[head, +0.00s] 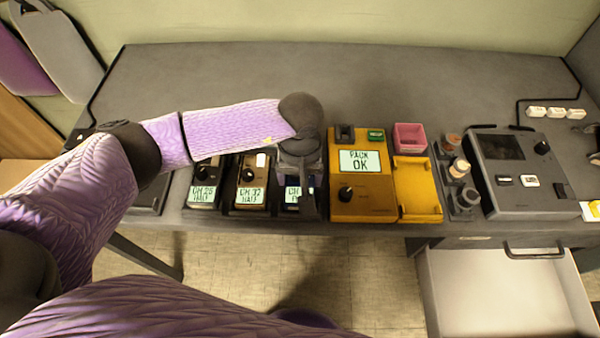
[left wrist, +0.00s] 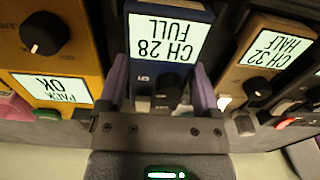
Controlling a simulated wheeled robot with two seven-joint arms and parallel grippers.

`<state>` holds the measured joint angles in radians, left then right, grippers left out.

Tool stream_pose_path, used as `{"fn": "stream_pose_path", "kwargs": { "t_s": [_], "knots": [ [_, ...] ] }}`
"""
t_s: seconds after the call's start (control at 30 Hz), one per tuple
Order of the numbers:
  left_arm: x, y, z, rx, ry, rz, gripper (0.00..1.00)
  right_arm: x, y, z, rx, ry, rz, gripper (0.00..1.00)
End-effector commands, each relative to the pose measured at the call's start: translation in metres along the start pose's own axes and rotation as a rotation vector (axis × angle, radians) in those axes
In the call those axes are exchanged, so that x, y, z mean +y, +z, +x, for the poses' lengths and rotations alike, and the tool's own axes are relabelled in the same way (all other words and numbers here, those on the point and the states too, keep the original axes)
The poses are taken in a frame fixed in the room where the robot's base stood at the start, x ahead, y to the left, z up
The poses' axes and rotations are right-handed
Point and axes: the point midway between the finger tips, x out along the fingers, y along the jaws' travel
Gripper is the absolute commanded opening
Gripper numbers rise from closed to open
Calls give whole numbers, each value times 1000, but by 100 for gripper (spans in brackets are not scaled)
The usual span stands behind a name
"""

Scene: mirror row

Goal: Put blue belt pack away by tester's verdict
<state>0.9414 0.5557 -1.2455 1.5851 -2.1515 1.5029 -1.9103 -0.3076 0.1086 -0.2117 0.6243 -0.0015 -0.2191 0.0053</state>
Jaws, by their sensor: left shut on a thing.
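The blue belt pack (left wrist: 172,62) shows in the left wrist view with a lit screen reading CH 28 FULL. My left gripper (left wrist: 160,88) is shut on it, one purple-grey finger on each side. In the head view my left gripper (head: 303,190) hides most of the pack (head: 292,196), at the right end of the row of packs; I cannot tell whether it is raised off its seat. The yellow tester (head: 362,202) stands just right of it, its screen reading PACK OK. My right gripper is not in view.
Right of the tester are a yellow tray (head: 418,190), a pink bin (head: 409,138) and a grey console (head: 525,172). An open, empty-looking drawer (head: 505,290) juts out below. The desk's back is clear.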

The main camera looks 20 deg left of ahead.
Motion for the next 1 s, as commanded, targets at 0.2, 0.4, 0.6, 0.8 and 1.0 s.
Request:
{"fn": "stream_pose_path", "kwargs": {
  "t_s": [0.2,0.4,0.6,0.8,1.0],
  "knots": [
    [0,0,4,0,0,0,13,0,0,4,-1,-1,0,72],
    [0,0,5,0,0,0,95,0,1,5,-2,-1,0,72],
    [0,0,5,0,0,0,100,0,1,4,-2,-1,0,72],
    [0,-1,-8,5,2,1,100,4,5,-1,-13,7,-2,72],
    [0,-1,-65,5,2,1,100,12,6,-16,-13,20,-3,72]
  ]
}}
